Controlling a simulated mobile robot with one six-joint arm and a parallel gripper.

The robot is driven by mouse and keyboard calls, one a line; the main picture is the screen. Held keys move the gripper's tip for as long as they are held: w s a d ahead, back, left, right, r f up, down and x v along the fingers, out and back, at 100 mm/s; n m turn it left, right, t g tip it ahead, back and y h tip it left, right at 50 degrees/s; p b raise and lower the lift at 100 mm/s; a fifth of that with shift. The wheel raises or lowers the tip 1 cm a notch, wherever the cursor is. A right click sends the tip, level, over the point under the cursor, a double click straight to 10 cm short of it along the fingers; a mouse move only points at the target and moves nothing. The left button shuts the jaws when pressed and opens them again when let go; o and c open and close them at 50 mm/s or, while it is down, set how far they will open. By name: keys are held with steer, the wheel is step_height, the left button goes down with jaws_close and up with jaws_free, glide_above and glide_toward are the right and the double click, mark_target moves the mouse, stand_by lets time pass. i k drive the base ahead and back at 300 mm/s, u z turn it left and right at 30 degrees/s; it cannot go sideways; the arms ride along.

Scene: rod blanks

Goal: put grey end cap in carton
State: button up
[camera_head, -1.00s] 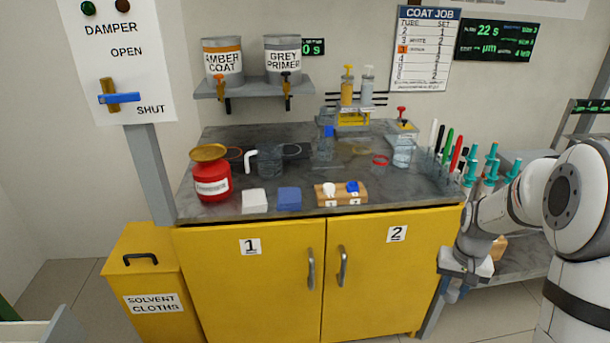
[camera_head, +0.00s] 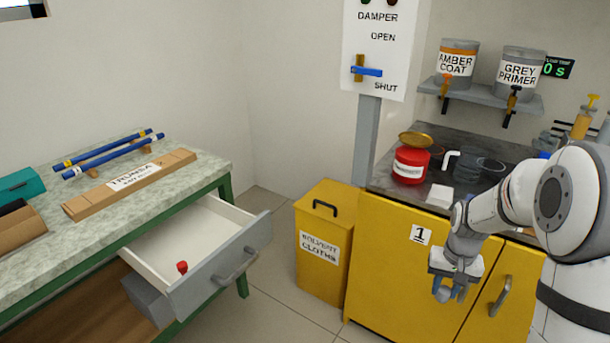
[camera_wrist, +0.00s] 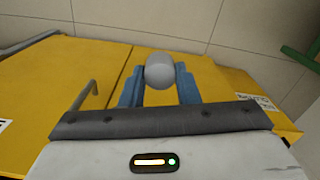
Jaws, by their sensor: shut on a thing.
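My gripper (camera_head: 448,292) hangs in front of the yellow cabinet in the head view, fingers pointing down. In the wrist view its two blue fingers (camera_wrist: 160,88) are shut on the grey end cap (camera_wrist: 160,70), a rounded grey piece between the fingertips. In the head view the cap is too small to make out clearly. A long brown carton (camera_head: 130,184) with a white label lies on the marbled bench at the left. A shorter brown box (camera_head: 22,232) is at the bench's left edge; whether it is also a carton I cannot tell.
A drawer (camera_head: 205,240) under the left bench (camera_head: 60,255) stands open, with a small red piece (camera_head: 182,267) inside. Blue rods (camera_head: 110,155) lie behind the carton. A yellow solvent cloths bin (camera_head: 323,245) stands between bench and cabinet (camera_head: 390,270). Floor before the bin is clear.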

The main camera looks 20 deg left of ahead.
mark_target(24, 235)
steer(key=u, duration=0.3)
steer(key=i, duration=0.15)
steer(key=u, duration=2.25)
steer(key=i, duration=0.2)
steer(key=u, duration=0.35)
